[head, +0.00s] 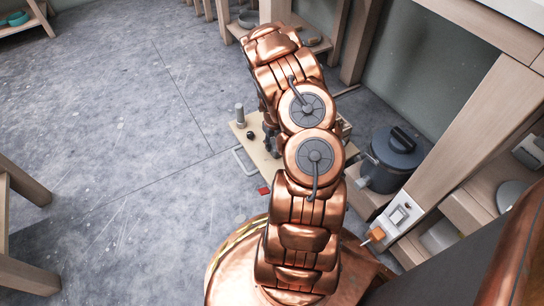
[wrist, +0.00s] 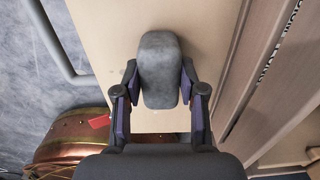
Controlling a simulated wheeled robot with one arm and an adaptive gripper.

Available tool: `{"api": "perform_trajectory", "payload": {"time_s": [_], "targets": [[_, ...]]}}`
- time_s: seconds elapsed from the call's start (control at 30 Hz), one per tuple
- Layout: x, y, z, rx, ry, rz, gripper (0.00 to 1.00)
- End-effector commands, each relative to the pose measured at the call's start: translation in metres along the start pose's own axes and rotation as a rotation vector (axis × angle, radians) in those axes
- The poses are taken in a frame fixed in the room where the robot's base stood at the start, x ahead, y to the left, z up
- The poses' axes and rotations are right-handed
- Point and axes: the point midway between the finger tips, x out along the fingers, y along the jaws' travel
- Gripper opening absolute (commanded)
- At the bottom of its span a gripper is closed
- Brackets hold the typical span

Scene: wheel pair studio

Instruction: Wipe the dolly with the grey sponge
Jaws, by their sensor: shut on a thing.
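The dolly is a low pale board (head: 258,153) on the floor, partly hidden behind my arm in the head view. Its bare top (wrist: 105,30) fills the middle of the wrist view. The grey sponge (wrist: 160,55) is between the two fingers of my gripper (wrist: 160,85), which is shut on it. The sponge is over the board; whether it touches the surface I cannot tell. In the head view my arm mostly hides the gripper, and the sponge does not show clearly.
A grey cylinder (head: 239,113) and a small black knob (head: 250,134) are at the board's left end. A grey bar (wrist: 65,45) runs along its side. A dark lidded pot (head: 392,160) and wooden shelving stand to the right. Open concrete floor lies left.

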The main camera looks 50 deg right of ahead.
Motion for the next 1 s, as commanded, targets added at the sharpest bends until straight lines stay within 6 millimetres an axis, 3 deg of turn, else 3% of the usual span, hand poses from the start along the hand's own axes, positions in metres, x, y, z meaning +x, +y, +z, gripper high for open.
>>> {"api": "perform_trajectory", "payload": {"time_s": [0.37,0.7,1.0], "targets": [[-0.001,0.0,-0.001,0.0,0.001,0.001,0.0],[0.0,0.0,-0.029,0.002,0.005,0.003,0.0],[0.004,0.0,-0.037,0.0,0.004,0.002,0.0]]}}
